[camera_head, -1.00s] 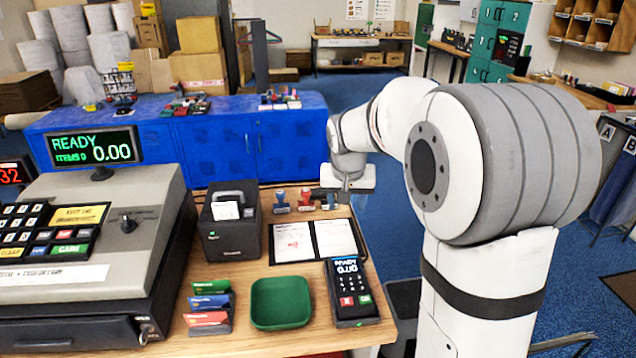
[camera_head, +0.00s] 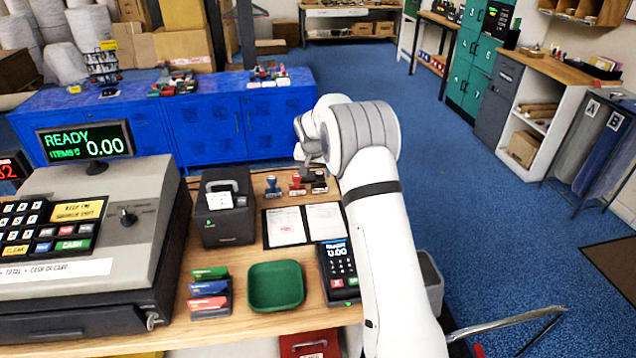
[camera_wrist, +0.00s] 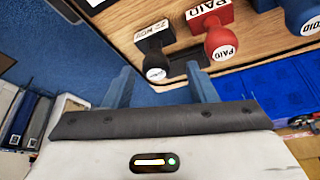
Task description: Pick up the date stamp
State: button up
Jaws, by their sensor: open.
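The date stamp (camera_wrist: 155,40) is most likely the black stamp, whose label seems to show a date, upside down in the wrist view. It stands near the counter's edge, its round white top facing the camera; in the head view the black stamp (camera_head: 319,183) is at the right end of the stamp row. My gripper (camera_wrist: 163,84) is open and empty. Its two blue-grey fingers point toward the black stamp, which lies ahead between their lines and apart from them. In the head view my gripper (camera_head: 306,160) is beside the stamps, its fingers hard to make out.
A red PAID stamp (camera_wrist: 212,30) stands close beside the black one, with a blue VOID stamp (camera_wrist: 300,15) beyond. A dark flat piece (camera_wrist: 188,68) lies between black and red. Two printed sheets (camera_head: 286,226), a card terminal (camera_head: 338,272) and a black box (camera_head: 225,210) are nearby.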

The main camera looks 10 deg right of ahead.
aim_at(319, 173)
jog(key=shift+d+p+x, duration=0.15)
jog(key=shift+p+x, duration=0.3)
jog(key=shift+x, duration=0.7)
jog(key=shift+d+p+x, duration=0.15)
jog(key=shift+p+x, duration=0.3)
jog(key=shift+x, duration=0.7)
jog(key=shift+c, duration=0.3)
jog(key=c, duration=1)
jog(key=shift+o, duration=0.2)
jog(key=shift+r, duration=0.1)
